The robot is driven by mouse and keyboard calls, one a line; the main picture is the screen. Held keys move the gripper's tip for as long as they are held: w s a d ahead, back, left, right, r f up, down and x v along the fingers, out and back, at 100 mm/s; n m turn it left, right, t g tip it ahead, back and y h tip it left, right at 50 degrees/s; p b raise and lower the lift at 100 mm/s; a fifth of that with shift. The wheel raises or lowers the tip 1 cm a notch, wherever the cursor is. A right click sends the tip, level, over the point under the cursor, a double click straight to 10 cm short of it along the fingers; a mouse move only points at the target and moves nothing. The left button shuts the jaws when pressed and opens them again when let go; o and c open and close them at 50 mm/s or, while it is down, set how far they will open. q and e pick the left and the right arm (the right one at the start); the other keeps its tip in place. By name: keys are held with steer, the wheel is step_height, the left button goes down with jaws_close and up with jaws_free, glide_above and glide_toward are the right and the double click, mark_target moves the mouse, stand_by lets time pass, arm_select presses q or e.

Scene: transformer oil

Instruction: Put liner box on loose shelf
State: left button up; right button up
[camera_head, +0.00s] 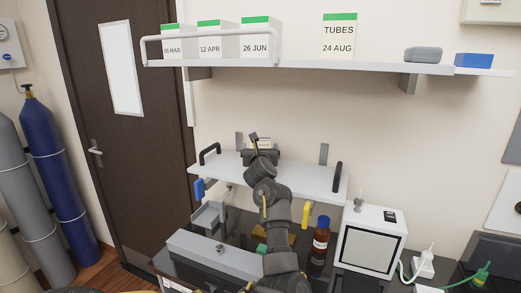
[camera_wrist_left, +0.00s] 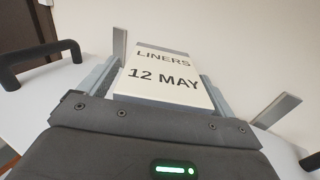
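The liner box (camera_wrist_left: 165,83) is cream with "LINERS 12 MAY" on its face, seen in the left wrist view. It sits between both grey fingers of my left gripper (camera_wrist_left: 160,85), which look closed against its sides. In the head view the box (camera_head: 264,141) shows only as a small pale piece beyond my left gripper (camera_head: 260,150). The loose shelf (camera_head: 305,178) is a white board with a black handle at each end. The gripper and box are over its rear middle. Whether the box touches the board is hidden. My right gripper is not in view.
A fixed upper shelf (camera_head: 300,64) holds several green-topped boxes, a grey case (camera_head: 423,54) and a blue box (camera_head: 473,60). Below are a brown bottle (camera_head: 320,242) and a white instrument (camera_head: 370,240). The loose shelf is clear on both sides of my arm.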

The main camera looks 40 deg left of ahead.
arm_select(q)
steer(key=shift+r, duration=0.15)
steer(key=shift+s+d, duration=0.1)
steer(key=shift+d, duration=0.05)
steer(key=b+v, duration=0.2)
steer(key=v, duration=0.4)
steer(key=shift+s+d+b, duration=0.15)
steer(key=shift+d+b, duration=0.05)
steer(key=shift+b, duration=0.2)
steer(key=shift+s+d, duration=0.1)
steer(key=shift+s, duration=0.2)
steer(key=shift+w+d, duration=0.1)
